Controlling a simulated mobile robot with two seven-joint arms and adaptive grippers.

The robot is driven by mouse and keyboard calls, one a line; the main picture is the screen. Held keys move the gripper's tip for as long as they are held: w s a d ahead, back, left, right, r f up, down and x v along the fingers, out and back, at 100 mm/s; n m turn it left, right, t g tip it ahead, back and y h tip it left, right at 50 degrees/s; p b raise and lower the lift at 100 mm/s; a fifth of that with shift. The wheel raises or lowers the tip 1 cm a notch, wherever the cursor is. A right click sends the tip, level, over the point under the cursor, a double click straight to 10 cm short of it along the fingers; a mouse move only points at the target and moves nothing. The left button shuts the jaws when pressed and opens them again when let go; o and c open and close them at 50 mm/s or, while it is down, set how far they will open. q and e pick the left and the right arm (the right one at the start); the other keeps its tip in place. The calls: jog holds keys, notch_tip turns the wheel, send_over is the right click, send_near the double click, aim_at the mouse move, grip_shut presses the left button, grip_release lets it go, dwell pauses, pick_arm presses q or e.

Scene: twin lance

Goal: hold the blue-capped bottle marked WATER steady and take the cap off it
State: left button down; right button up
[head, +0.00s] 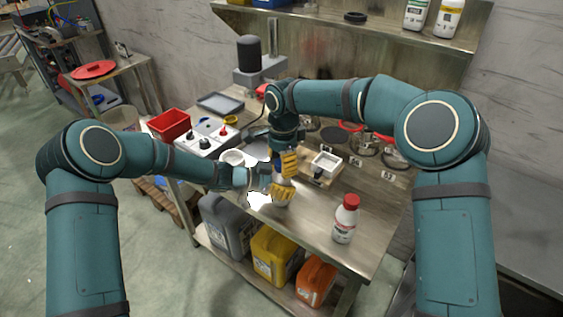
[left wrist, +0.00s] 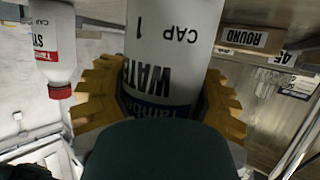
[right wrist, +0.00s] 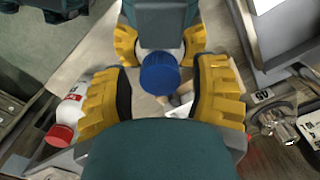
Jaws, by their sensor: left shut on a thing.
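The white bottle marked WATER (left wrist: 165,65) fills the middle of the left wrist view, label upside down there, with a blue band. My left gripper (head: 281,192) is shut around its body; its yellow fingers show on both sides in the left wrist view (left wrist: 160,100). The blue cap (right wrist: 160,73) is on top, seen from above in the right wrist view. My right gripper (head: 286,162) is above the bottle, pointing down. Its yellow fingers (right wrist: 163,95) are spread either side of the cap, with gaps visible. In the head view the grippers mostly hide the bottle.
A white bottle with a red cap (head: 346,220) stands on the bench to the right. A control box with knobs (head: 207,136), a red bin (head: 169,124) and a grey tray (head: 220,103) are at the left.

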jog(key=shift+r, duration=2.05)
jog(key=shift+o, duration=0.6)
jog(key=shift+r, duration=0.25)
notch_tip(320, 180, up, 2)
jog(key=shift+r+m, duration=0.2)
jog(key=shift+m, duration=0.8)
jog(key=shift+r+m, duration=0.3)
jog(key=shift+m, duration=0.3)
jog(key=shift+f, duration=3.8)
grip_shut()
